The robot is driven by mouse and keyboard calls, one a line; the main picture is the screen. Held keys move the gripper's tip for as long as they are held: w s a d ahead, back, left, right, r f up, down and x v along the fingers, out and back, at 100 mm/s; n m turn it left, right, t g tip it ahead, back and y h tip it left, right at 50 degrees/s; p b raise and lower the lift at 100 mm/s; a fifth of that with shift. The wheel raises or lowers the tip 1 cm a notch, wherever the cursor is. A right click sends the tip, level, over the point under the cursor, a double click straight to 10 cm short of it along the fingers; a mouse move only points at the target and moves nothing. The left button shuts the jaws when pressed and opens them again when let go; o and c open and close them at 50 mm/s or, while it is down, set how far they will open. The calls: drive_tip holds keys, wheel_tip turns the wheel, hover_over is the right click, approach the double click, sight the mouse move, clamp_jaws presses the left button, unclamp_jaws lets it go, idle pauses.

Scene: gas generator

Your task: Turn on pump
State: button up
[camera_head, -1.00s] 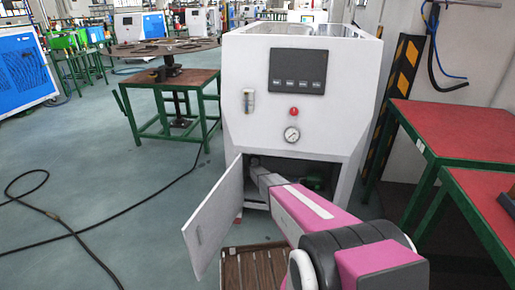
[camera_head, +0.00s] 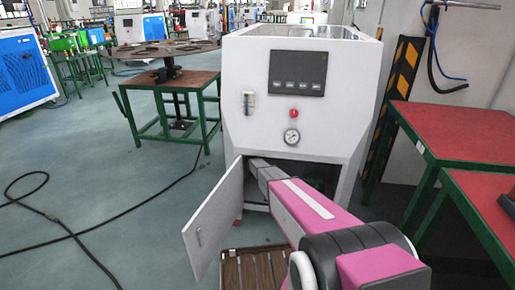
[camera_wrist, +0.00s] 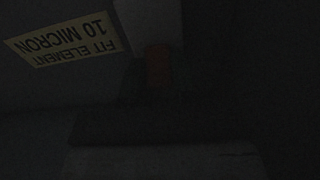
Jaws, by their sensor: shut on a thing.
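The white machine (camera_head: 250,125) stands in the middle of the head view, its lower left cabinet door (camera_head: 213,222) open. My arm reaches into the cabinet opening, and the machine's front hides its end in the head view. The wrist view is very dark. It shows my gripper (camera_wrist: 158,92) as a dim shape, shut on a small reddish part (camera_wrist: 158,66) below a pale cylinder (camera_wrist: 150,22). I cannot tell clearly whether the reddish part is the pump's switch. A yellowish label (camera_wrist: 65,40), upside down, reads "FIT ELEMENT 10 MICRON".
The machine's front has a dark panel (camera_head: 297,72), a red button (camera_head: 293,113) and a gauge (camera_head: 291,137). A brown slatted pallet (camera_head: 245,270) lies on the floor in front. A red-topped table (camera_head: 455,130) stands at right. A black cable (camera_head: 75,232) crosses the floor at left.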

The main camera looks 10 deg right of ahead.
drive_tip(key=o, duration=0.9)
drive_tip(key=shift+v, duration=3.75)
drive_tip(key=shift+s, duration=0.1)
